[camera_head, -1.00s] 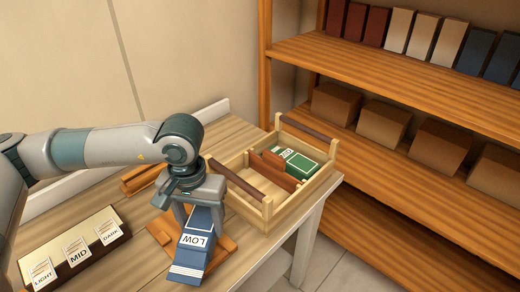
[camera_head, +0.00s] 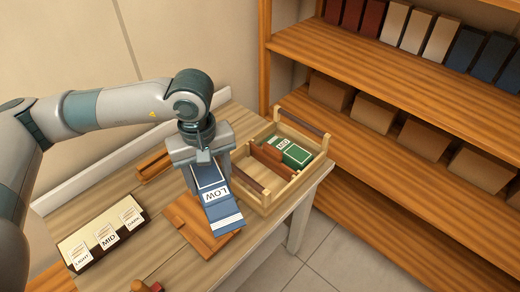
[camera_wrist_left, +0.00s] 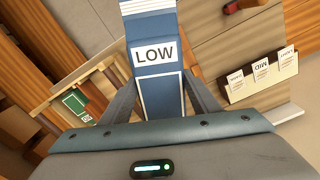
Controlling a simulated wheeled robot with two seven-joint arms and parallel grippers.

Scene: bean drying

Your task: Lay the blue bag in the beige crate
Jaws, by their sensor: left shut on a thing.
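The blue bag (camera_head: 222,211) has a white label reading LOW and a pale striped end. My left gripper (camera_head: 203,170) is shut on it and holds it over the brown wooden board on the table. In the left wrist view the blue bag (camera_wrist_left: 155,65) sits between the fingers of the left gripper (camera_wrist_left: 158,95). The beige crate (camera_head: 279,204) stands just right of the bag on the table. It has a brown divider, with a green bag (camera_head: 296,155) in its far compartment; the near compartment looks empty. My right gripper is out of view.
A brown board (camera_head: 187,222) lies under the bag. A card holder (camera_head: 74,244) marked LIGHT, MID and DARK stands at the left. The crate's two raised handle bars (camera_head: 302,122) stick up. A shelf (camera_head: 400,110) with bags and boxes is at the right.

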